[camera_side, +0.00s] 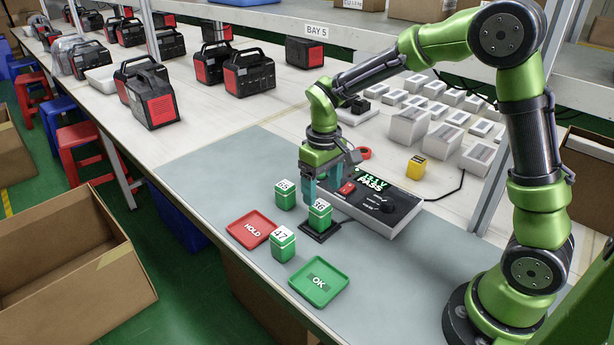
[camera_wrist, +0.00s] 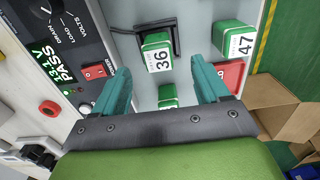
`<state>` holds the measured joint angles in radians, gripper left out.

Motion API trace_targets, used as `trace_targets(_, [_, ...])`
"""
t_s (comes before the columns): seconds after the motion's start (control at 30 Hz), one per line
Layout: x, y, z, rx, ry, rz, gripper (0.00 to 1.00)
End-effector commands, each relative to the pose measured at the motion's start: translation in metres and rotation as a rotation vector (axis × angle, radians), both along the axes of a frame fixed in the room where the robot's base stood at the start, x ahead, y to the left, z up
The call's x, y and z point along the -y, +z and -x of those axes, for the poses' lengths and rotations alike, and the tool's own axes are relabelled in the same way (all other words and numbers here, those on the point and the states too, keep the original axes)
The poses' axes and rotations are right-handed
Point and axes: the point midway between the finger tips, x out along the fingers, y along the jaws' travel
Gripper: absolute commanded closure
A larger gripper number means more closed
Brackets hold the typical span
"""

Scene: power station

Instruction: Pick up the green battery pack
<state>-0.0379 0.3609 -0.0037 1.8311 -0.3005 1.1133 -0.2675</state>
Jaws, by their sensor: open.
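Three green battery packs with white numbered tops stand on the grey mat. Pack 36 (camera_side: 320,214) sits on a black cradle (camera_side: 319,236) by the tester; it also shows in the wrist view (camera_wrist: 156,52). Pack 47 (camera_side: 283,246) stands between the trays and also shows in the wrist view (camera_wrist: 236,38). A third pack (camera_side: 285,195) stands behind the red tray; its number looks like 85 or 65. My gripper (camera_side: 324,186) is open and empty, close above and behind pack 36. In the wrist view, its teal fingers (camera_wrist: 162,68) are apart, with part of a green pack (camera_wrist: 168,96) showing between them.
The tester (camera_side: 385,212) reads 13.1V PASS, right of the packs. A red HOLD tray (camera_side: 243,236) and a green OK tray (camera_side: 333,271) lie empty in front. A yellow block (camera_side: 415,167) and white boxes (camera_side: 408,126) are behind. The mat's right front is clear.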

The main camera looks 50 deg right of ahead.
Motion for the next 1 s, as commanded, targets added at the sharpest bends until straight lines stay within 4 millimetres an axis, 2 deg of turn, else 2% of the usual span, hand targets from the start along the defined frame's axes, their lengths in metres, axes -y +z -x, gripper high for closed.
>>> trace_targets(0.1, [0.0, -0.014, 0.0, -0.002, 0.0, 0.0, 0.26])
trace_targets(0.27, [0.001, -0.024, -0.001, -0.001, -0.001, 0.0, 0.26])
trace_targets(0.6, [0.004, -0.068, -0.007, -0.001, -0.002, -0.001, 0.26])
trace_targets(0.87, [0.004, -0.071, -0.007, 0.001, -0.001, -0.001, 0.26])
trace_targets(1.0, [0.004, -0.071, -0.007, 0.001, -0.001, 0.0, 0.44])
